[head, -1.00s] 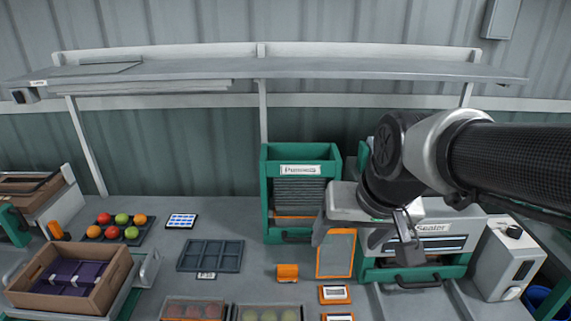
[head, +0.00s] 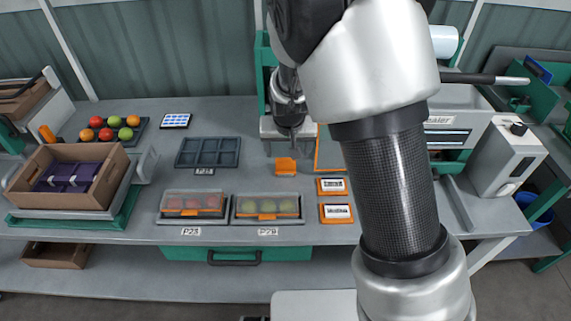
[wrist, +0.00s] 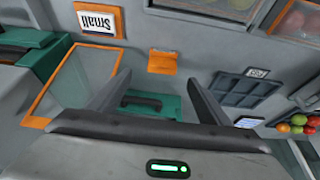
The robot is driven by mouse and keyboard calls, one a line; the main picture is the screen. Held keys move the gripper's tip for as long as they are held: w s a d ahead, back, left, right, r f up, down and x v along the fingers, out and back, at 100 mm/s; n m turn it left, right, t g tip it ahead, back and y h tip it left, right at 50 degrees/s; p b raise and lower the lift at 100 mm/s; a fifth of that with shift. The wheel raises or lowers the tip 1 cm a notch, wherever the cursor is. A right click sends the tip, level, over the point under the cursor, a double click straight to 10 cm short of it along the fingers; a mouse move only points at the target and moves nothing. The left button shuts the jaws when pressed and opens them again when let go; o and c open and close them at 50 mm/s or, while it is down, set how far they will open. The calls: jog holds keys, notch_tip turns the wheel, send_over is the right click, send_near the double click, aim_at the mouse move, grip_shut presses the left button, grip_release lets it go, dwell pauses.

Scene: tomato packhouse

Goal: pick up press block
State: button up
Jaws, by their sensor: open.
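The press block, which I take to be the small orange block (head: 286,166), stands on the grey bench just right of the empty dark tray. It also shows in the wrist view (wrist: 162,63), above the fingertips in the picture and roughly centred between them. My gripper (wrist: 158,80) is open and empty, with its two grey fingers spread apart. In the head view my gripper (head: 291,138) is behind the block, close to the green dispenser. No contact with the block shows. My arm hides much of the dispenser.
An orange-framed panel (wrist: 75,82) and a "Small" card (head: 332,186) lie beside the block. The green dispenser (wrist: 165,103) is close to the fingers. The empty compartment tray (head: 208,167) is left. Two lidded punnets of fruit (head: 194,203) (head: 267,207) stand at the front.

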aim_at(286, 160)
jog(key=x, duration=0.5)
jog(key=shift+f, duration=0.15)
jog(key=shift+w+a+x, duration=0.15)
jog(key=shift+x, duration=1.2)
jog(key=shift+w+a+x, duration=0.1)
jog(key=shift+w+x, duration=0.05)
jog(key=shift+x, duration=1.25)
jog(key=shift+c, duration=0.2)
jog(key=c, duration=1.1)
